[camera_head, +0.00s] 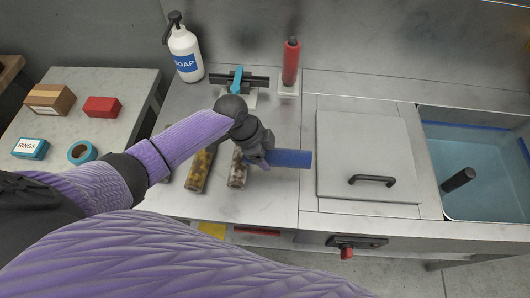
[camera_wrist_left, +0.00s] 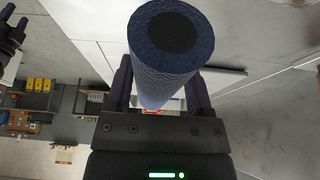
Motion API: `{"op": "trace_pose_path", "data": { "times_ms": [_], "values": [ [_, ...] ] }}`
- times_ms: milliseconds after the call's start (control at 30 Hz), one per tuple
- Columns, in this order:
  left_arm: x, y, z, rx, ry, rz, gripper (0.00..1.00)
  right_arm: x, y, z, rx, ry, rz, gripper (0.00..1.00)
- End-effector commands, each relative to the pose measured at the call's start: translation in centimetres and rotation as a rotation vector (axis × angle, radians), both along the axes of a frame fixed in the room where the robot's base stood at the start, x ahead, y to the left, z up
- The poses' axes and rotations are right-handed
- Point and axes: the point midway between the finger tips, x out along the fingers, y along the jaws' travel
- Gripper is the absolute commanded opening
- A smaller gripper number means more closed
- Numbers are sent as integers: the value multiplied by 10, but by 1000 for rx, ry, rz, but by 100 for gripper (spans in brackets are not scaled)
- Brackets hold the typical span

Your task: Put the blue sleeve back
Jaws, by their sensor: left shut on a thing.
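The blue sleeve (camera_head: 292,158) is a plain blue cylinder. It lies level in my left gripper (camera_head: 262,157), above the counter, and points right. My left gripper is shut on its left end. In the left wrist view the blue sleeve (camera_wrist_left: 165,65) shows end-on with a dark round core, between the fingers of my left gripper (camera_wrist_left: 160,95). A red sleeve (camera_head: 291,62) stands upright on a small pale base (camera_head: 288,91) at the back. A dark jointed part at the left edge of the wrist view may be my right gripper; its jaws are unclear.
A teal and black stand (camera_head: 238,80) and a soap bottle (camera_head: 185,50) are at the back. A handled lid (camera_head: 367,150) and a water basin (camera_head: 475,165) are right.

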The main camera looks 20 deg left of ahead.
Motion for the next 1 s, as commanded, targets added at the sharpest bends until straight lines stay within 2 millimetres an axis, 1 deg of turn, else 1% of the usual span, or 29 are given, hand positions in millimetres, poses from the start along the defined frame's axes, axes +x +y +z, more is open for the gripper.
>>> {"op": "trace_pose_path", "data": {
  "times_ms": [67, 433, 533, 567, 600, 700, 900, 967, 1000],
  "values": [
    [0, 0, 0, 0, 0, 0, 7, 0, 1, 0, 1, 0, 0, 59],
    [0, 0, -11, 0, 0, 0, 7, -1, 4, -9, 6, 2, -1, 59],
    [0, 0, -11, 0, 0, 0, 7, -1, 4, -9, 7, 3, 0, 59],
    [0, 0, -11, 0, 0, 0, 71, -1, 4, -8, 7, 3, 0, 59],
    [0, 0, -11, 0, 0, 0, 80, -1, 4, -8, 7, 3, 0, 59],
    [0, 0, -11, 0, 0, 0, 100, -1, 4, -8, 7, 3, 0, 59],
    [0, 0, -11, 0, 0, 0, 100, -1, 4, -8, 7, 3, 0, 59],
    [0, 0, -6, 0, -1, 0, 100, -1, 4, -4, 6, 1, 0, 59],
    [0, 0, 1, -1, -1, 0, 100, 0, 4, 1, 6, 0, 0, 59]
  ]
}}
